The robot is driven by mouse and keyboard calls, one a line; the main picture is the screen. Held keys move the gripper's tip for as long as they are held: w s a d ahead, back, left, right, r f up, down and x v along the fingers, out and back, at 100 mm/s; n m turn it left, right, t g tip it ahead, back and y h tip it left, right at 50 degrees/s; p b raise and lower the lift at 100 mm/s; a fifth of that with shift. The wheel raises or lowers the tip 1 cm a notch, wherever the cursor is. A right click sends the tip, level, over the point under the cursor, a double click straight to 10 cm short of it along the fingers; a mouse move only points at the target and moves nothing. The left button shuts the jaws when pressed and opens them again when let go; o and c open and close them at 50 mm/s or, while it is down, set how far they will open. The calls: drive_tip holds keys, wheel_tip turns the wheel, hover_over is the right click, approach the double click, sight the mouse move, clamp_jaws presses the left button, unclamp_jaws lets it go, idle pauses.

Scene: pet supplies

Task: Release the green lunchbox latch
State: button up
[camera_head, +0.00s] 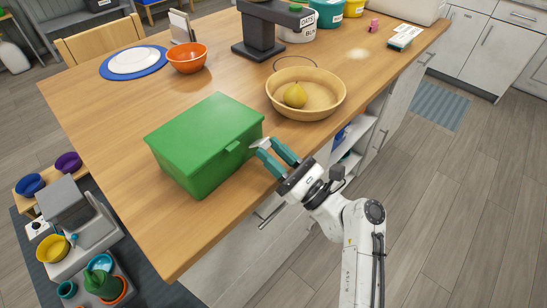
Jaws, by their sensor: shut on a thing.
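The green lunchbox (205,140) stands on the wooden island near its front left edge, with its lid down. A small green latch tab (232,147) juts from the lid rim on the side facing my arm. My gripper (265,145) is at the right end of that side, just right of the tab. Its teal fingers point at the box and are shut on a small pale piece (261,143). That piece is too small to tell apart clearly, and I cannot tell whether it belongs to the box. The fingers hide part of the box's right front corner.
A wooden bowl (330,105) with a yellow pear (295,95) stands just behind my gripper. An orange bowl (187,58) and a blue-rimmed plate (132,62) are farther back. The island top (180,240) is clear in front of the box.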

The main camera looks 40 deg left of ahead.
drive_tip(key=o, duration=1.1)
drive_tip(key=shift+c, duration=0.2)
drive_tip(key=b+v, duration=0.1)
drive_tip(key=v, duration=1)
drive_tip(key=shift+a, duration=0.1)
